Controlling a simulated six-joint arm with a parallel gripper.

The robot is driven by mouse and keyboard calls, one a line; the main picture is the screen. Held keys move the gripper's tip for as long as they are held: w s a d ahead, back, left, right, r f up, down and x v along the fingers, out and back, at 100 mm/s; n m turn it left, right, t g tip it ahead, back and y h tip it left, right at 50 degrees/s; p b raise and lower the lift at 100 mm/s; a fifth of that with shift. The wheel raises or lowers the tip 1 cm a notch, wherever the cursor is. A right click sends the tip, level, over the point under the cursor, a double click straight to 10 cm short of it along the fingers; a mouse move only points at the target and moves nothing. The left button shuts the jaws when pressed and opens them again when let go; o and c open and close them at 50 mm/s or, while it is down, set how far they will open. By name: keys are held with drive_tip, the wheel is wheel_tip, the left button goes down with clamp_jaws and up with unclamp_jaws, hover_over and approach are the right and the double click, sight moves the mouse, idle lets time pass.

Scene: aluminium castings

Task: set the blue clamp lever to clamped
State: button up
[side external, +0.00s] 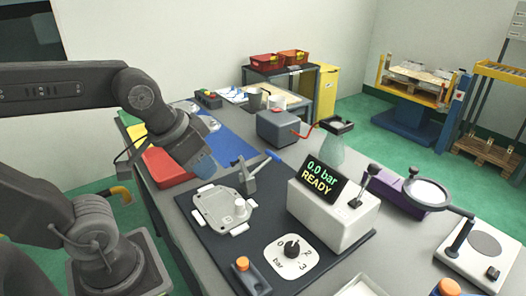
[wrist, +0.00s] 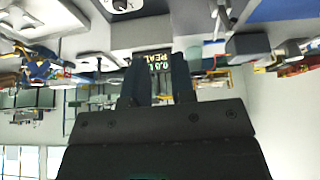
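The blue clamp lever (side external: 272,157) sticks up and to the right from a grey toggle clamp (side external: 246,182) in the side view. The clamp stands at the back edge of a grey aluminium casting (side external: 215,213), which lies on a dark mat. My gripper (side external: 204,166) hangs to the left of the lever, above the bench and apart from it. In the wrist view its two fingers (wrist: 157,75) stand apart with nothing between them that I can see held. Whether the lever's clamp pad touches the casting is too small to tell.
A white tester (side external: 335,212) with a display reading "0.0 bar READY" (side external: 320,178) stands right of the casting. A pressure dial (side external: 291,249) and an orange-topped button box (side external: 246,275) are in front. A red bin (side external: 167,167) and a blue mat (side external: 228,143) lie behind. A magnifier (side external: 427,192) stands right.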

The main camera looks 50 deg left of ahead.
drive_tip(key=w+r+n, duration=0.1)
drive_tip(key=w+a+r+n+g, duration=0.1)
drive_tip(key=w, duration=0.1)
drive_tip(key=w+r+n, duration=0.1)
drive_tip(key=w, duration=0.1)
drive_tip(key=shift+w+a+r+g, duration=0.1)
drive_tip(key=shift+w+a+g, duration=0.05)
drive_tip(key=shift+a+g, duration=0.2)
clamp_jaws()
drive_tip(key=w+a+f+n+g, duration=0.2)
drive_tip(key=w+a+n+g, duration=0.1)
drive_tip(key=w+a+n, duration=0.4)
drive_tip(key=w+a+f+n+g, duration=0.2)
drive_tip(key=w+a+n+g, duration=0.2)
drive_tip(key=w, duration=1)
drive_tip(key=shift+a+f+n, duration=0.25)
drive_tip(key=shift+a+n, duration=1.35)
drive_tip(key=shift+n, duration=0.2)
